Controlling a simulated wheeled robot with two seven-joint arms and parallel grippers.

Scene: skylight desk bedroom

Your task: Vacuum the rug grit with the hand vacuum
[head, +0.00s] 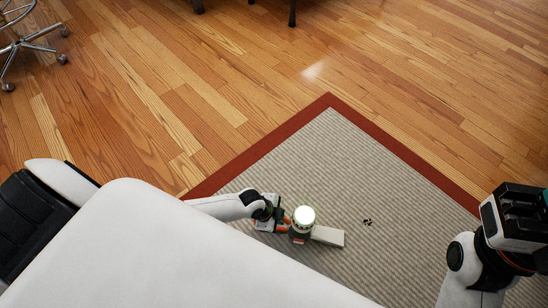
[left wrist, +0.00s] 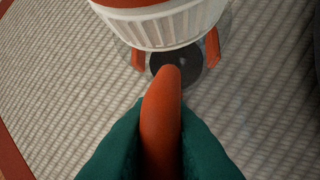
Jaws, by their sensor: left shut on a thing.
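The hand vacuum (head: 303,219) has a white round top, orange parts and a pale nozzle pointing right, low over the rug. In the left wrist view its white ribbed body (left wrist: 165,28) and orange handle (left wrist: 162,115) fill the middle. My left gripper (head: 270,212) is shut on the handle; its green fingers flank it in the left wrist view. A small patch of dark grit (head: 367,222) lies on the rug (head: 340,160), to the right of the nozzle and apart from it. My right gripper (head: 515,215) is at the right edge, away from the vacuum; its fingertips are not clear.
The beige rug has a red-brown border and lies on a wooden floor (head: 180,90). A chair with a metal wheeled base (head: 35,42) stands at the upper left. Dark furniture legs (head: 292,14) show at the top. The rug around the grit is clear.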

